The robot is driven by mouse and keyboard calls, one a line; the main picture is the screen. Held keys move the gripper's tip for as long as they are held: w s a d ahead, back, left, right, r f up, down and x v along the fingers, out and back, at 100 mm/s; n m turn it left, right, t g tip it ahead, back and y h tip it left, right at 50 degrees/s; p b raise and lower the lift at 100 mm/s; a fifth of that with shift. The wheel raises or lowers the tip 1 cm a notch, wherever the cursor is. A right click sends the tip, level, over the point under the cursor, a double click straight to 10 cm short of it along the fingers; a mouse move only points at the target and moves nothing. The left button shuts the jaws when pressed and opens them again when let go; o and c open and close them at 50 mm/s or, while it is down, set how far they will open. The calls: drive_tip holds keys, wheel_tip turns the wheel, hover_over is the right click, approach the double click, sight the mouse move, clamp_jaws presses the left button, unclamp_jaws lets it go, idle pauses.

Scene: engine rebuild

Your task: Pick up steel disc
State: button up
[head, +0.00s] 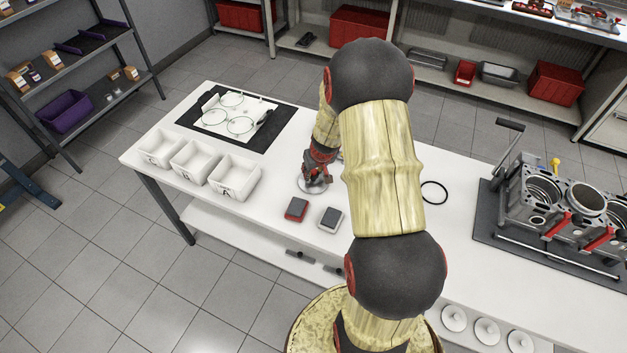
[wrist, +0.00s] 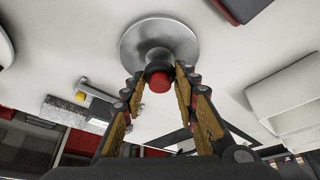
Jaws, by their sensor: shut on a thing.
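The steel disc (wrist: 145,35) is a round, flat, shiny plate with a stem and a dark, red-tipped knob (wrist: 160,80) in the wrist view. My gripper (wrist: 160,74) has its two fingers on either side of the knob and is shut on it. In the head view my gripper (head: 317,177) points down over the white table, and the disc's pale rim (head: 303,188) shows under it. My arm hides part of the table behind. Whether the disc touches the table or is slightly lifted, I cannot tell.
White bins (head: 235,177) stand left, with a black mat (head: 273,133) behind. A black ring (head: 434,192) and engine block (head: 560,205) are right.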

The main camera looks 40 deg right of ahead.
clamp_jaws()
idle(0.6)
